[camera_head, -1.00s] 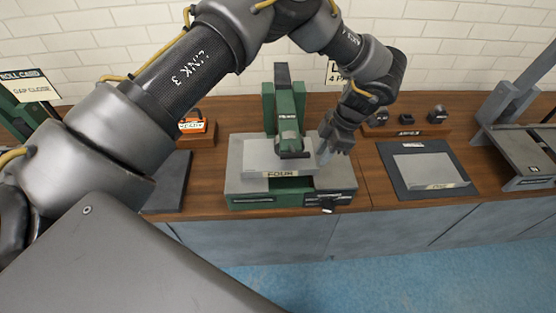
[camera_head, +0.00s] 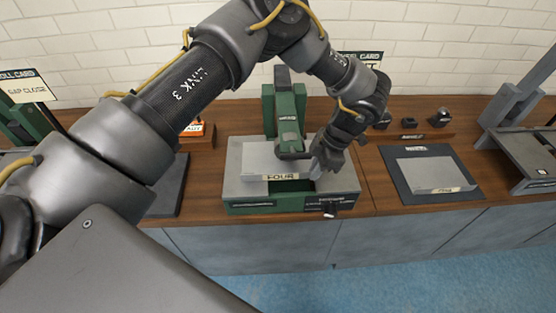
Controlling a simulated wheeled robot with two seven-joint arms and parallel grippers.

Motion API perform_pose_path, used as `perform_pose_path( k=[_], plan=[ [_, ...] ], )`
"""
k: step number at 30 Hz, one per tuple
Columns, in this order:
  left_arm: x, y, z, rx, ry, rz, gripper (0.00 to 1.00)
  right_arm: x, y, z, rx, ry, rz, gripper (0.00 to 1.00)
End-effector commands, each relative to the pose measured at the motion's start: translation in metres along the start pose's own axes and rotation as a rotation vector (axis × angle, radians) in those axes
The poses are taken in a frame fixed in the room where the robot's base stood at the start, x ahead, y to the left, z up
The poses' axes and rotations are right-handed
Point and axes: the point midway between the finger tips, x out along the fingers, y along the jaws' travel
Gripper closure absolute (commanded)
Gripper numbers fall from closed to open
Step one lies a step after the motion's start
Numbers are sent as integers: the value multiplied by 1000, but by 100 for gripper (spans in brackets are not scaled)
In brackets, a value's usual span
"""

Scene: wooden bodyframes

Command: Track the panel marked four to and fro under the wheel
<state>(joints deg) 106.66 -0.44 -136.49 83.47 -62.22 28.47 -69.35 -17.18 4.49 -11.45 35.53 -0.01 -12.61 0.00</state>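The grey panel marked FOUR (camera_head: 262,159) lies flat on the bed of the green wheel machine (camera_head: 284,108), its label along the front edge. The machine's head reaches over the panel's right part. The wheel's contact with the panel is too small to make out. My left gripper (camera_head: 318,168) is at the panel's right edge, beside the machine head, pointing down. Its fingers are dark and small, and I cannot tell whether they are closed on the edge. My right gripper is out of view.
Another grey panel (camera_head: 433,174) lies on a dark mat (camera_head: 398,190) to the right. Small dark blocks stand behind it on a wooden rack (camera_head: 425,134). An orange block (camera_head: 197,129) is at left. A grey machine (camera_head: 520,150) stands far right.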

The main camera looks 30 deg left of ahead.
Motion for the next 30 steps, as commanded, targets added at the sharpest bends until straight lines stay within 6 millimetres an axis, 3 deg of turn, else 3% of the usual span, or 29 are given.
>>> perform_pose_path(
  k=[3,11,30],
  plan=[
    [0,0,0,0,0,0,100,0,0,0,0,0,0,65],
    [0,0,1,-1,0,1,100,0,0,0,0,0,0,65],
    [-9,0,32,0,1,1,100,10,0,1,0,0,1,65]
  ],
)
